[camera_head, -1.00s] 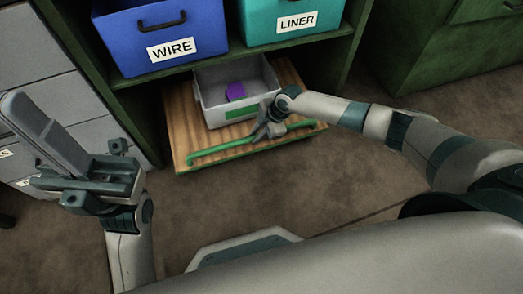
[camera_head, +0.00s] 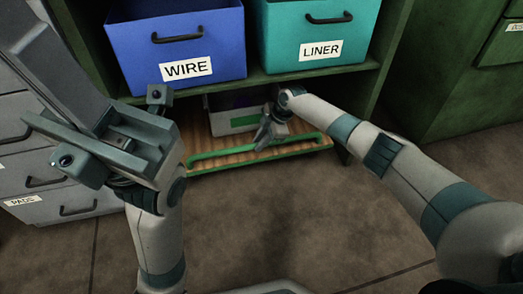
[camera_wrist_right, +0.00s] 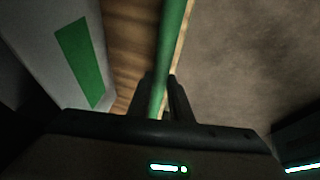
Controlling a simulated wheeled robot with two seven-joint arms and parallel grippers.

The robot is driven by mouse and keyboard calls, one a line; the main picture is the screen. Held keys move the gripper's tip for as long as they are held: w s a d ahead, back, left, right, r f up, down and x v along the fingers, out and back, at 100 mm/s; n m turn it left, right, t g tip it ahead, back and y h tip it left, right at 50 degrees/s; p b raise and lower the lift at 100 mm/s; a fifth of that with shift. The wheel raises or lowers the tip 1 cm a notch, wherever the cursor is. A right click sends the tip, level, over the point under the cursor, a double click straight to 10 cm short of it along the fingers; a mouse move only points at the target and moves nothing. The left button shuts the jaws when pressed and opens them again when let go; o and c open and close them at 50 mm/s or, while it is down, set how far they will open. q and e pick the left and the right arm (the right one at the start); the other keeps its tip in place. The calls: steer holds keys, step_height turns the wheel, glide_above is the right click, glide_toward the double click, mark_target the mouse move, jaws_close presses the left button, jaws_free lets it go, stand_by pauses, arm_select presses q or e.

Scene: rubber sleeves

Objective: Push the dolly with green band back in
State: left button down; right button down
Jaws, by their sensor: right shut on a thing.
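The dolly is a low wooden board (camera_head: 212,148) with a green handle bar (camera_head: 215,159) along its front edge. It sits mostly under the shelf, its front still sticking out. A grey bin (camera_head: 217,125) with a green band (camera_head: 243,121) stands on it, its top partly hidden by the shelf. My right gripper (camera_head: 264,142) is shut on the handle bar. In the right wrist view the bar (camera_wrist_right: 172,45) runs between the fingers (camera_wrist_right: 162,98). My left gripper (camera_head: 105,145) is raised at the left, away from the dolly; its jaw opening is unclear.
A blue WIRE bin (camera_head: 178,50) and a teal LINER bin (camera_head: 315,35) stand on the green shelf (camera_head: 285,84) above. Grey drawers (camera_head: 65,205) are at the left and a green cabinet (camera_head: 450,70) at the right. The brown floor (camera_head: 300,225) in front is clear.

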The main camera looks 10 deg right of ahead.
steer(key=shift+w+d+r, duration=0.1)
steer(key=shift+w, duration=0.15)
steer(key=c, duration=2)
jaws_free()
steer(key=o, duration=0.4)
steer(key=shift+w, duration=0.1)
